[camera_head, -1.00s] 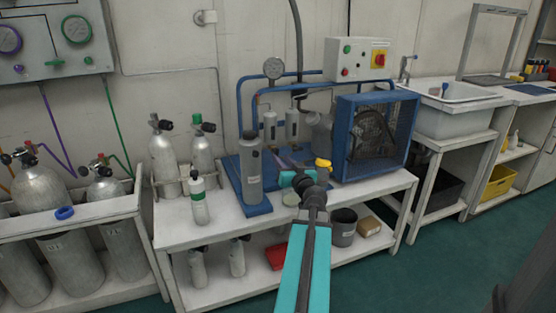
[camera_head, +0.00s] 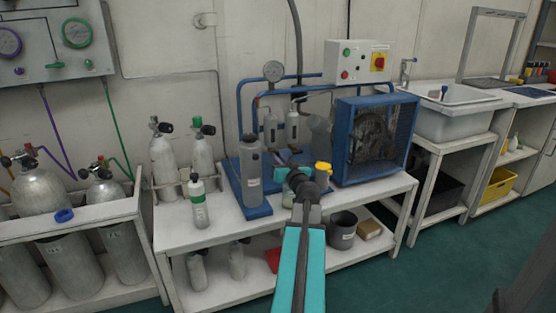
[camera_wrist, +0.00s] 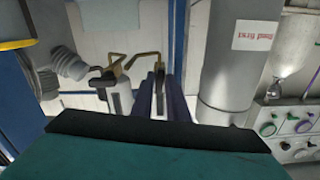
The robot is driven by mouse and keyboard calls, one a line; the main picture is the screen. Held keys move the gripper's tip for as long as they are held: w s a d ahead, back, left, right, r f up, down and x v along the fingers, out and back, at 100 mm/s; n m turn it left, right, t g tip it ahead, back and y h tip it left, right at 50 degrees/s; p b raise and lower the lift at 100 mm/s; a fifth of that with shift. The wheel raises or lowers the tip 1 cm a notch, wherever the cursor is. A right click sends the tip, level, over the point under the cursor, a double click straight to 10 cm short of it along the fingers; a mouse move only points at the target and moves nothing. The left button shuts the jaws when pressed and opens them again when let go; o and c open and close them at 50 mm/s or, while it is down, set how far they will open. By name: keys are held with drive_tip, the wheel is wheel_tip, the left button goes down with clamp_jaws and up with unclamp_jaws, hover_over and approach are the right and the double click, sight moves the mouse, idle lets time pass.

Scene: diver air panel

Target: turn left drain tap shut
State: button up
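Two small grey separators stand in the blue compressor frame, the left one (camera_head: 271,130) and the right one (camera_head: 292,124). Their drain taps are too small to read in the head view. The wrist view is upside down and shows brass tap levers at the separators' ends. The lever toward picture right (camera_wrist: 145,57) belongs to the left drain tap and points sideways. The right tap's lever (camera_wrist: 106,66) is beside it. My gripper (camera_head: 295,174) is in front of and below the separators, apart from both levers.
A tall grey cylinder (camera_head: 251,178) stands left of my gripper; its label shows in the wrist view (camera_wrist: 264,37). A yellow-capped part (camera_head: 323,168) and the caged blue compressor (camera_head: 375,138) are close on the right. A green-banded bottle (camera_head: 198,205) stands farther left.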

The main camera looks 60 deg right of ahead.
clamp_jaws()
drive_tip(key=shift+m+b, duration=0.4)
drive_tip(key=m+b, duration=0.1)
drive_tip(key=m, duration=1.4)
drive_tip(key=shift+b, duration=0.3)
idle(0.4)
drive_tip(key=shift+o, duration=2.3)
unclamp_jaws()
